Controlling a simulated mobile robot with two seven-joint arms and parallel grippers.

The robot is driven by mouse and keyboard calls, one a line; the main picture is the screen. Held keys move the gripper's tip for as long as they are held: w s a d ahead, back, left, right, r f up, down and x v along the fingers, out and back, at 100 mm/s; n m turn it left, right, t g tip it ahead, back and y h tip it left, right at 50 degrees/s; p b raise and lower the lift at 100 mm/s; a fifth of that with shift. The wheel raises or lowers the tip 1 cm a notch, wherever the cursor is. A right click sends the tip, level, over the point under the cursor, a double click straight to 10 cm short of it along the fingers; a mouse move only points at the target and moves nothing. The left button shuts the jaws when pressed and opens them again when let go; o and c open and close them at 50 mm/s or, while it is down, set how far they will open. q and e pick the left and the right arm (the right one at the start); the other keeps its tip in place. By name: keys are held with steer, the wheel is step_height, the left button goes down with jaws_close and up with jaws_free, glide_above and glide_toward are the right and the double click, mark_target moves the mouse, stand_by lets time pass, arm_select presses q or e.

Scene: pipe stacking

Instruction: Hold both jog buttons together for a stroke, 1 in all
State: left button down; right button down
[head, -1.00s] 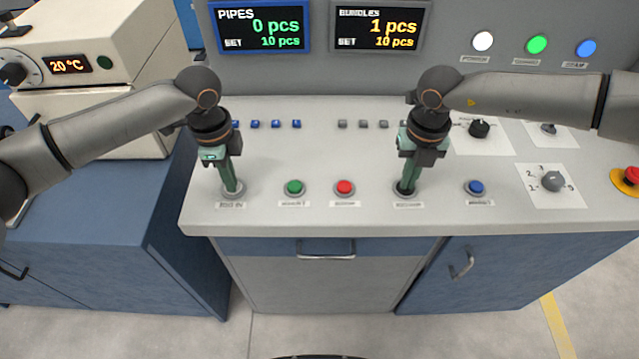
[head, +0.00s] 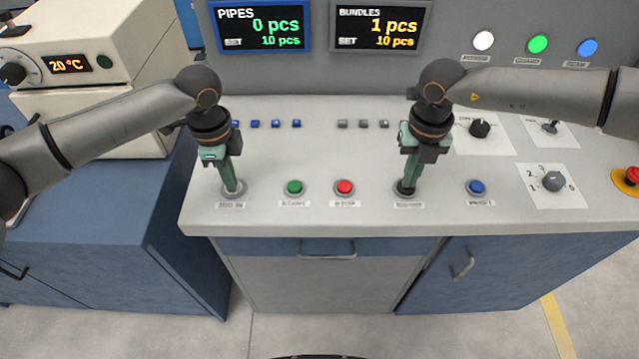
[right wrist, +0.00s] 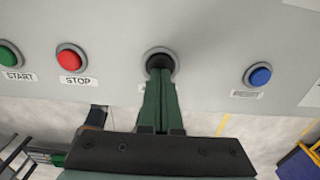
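My left gripper (head: 232,188) points down with its green fingers together. Its tips are at a round button with a light ring (head: 232,194) at the left of the console; the button's cap is hidden under them. My right gripper (head: 406,188) also points down, fingers together, at a black button (head: 403,194). In the right wrist view the closed fingertips (right wrist: 160,68) overlap the black button (right wrist: 160,56) inside its ring. Both grippers appear to touch their buttons; how far either is pressed cannot be told. Neither gripper holds anything.
Between the grippers are a green button (head: 295,187) and a red button (head: 344,187). A blue button (head: 476,187) is to the right. The displays show pipes 0 pcs (head: 262,26) and bundles 1 pcs (head: 380,26). A red emergency knob (head: 633,175) sits at the far right.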

arm_select(q)
steer(key=shift+s+f, duration=0.1)
steer(key=shift+f, duration=0.25)
arm_select(e)
steer(key=shift+r, duration=1.3)
arm_select(q)
steer(key=shift+r, duration=0.5)
arm_select(e)
steer(key=shift+w, duration=0.15)
arm_select(q)
step_height(320, 180, up, 9)
steer(key=shift+w+r, duration=0.2)
steer(key=shift+s, duration=0.1)
